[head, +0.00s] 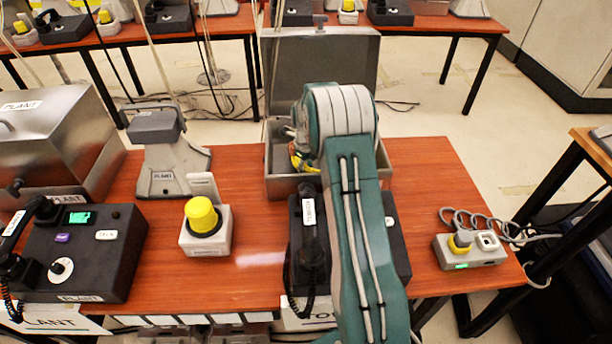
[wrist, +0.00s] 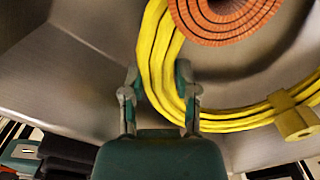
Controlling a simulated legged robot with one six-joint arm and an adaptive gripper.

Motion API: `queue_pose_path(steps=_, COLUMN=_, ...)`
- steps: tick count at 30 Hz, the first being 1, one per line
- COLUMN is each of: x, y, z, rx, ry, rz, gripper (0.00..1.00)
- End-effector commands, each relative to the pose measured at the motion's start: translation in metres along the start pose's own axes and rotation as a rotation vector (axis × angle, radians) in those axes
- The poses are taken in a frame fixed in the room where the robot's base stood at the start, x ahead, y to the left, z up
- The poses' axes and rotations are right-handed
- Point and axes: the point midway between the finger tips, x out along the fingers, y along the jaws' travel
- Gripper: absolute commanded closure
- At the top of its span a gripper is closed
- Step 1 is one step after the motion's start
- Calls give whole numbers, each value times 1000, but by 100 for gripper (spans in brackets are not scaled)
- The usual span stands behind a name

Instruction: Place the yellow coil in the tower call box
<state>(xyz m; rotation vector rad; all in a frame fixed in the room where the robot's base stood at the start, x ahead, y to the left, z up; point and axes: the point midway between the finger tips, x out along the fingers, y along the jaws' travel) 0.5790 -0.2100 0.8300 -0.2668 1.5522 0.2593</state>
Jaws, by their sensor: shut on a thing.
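The yellow coil (wrist: 155,42) is a bundle of yellow strands bound by a yellow band. In the wrist view, my gripper (wrist: 160,88) is shut on it, with one finger on each side of the strands. In the head view, a small part of the yellow coil (head: 302,163) shows beside my arm, over or inside the open metal box. The tower call box (head: 281,188) stands behind the tower phone with its lid (head: 320,68) raised. My arm hides much of its inside and most of my gripper. I cannot tell whether the coil touches the floor of the box.
An orange ribbed coil (wrist: 225,14) is close to the yellow coil in the wrist view. The tower phone (head: 309,235) stands before the box. A shut plant box (head: 50,135), a grey stand (head: 172,160) and a yellow-capped beacon (head: 204,229) are to the left.

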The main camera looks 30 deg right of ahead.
Motion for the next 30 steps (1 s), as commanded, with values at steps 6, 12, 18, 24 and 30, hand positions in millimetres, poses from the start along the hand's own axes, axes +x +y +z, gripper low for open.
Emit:
queue_pose_path(steps=6, x=33, y=0, z=0, rx=0, ry=2, rz=1, gripper=100)
queue_pose_path(steps=12, x=36, y=0, z=0, rx=0, ry=0, rz=0, gripper=100)
queue_pose_path(steps=18, x=37, y=1, z=0, rx=0, ry=2, rz=2, gripper=26)
queue_pose_path(steps=24, x=37, y=0, z=0, rx=0, ry=2, rz=2, gripper=26)
queue_pose_path(steps=30, x=28, y=0, z=0, rx=0, ry=0, rz=0, gripper=26)
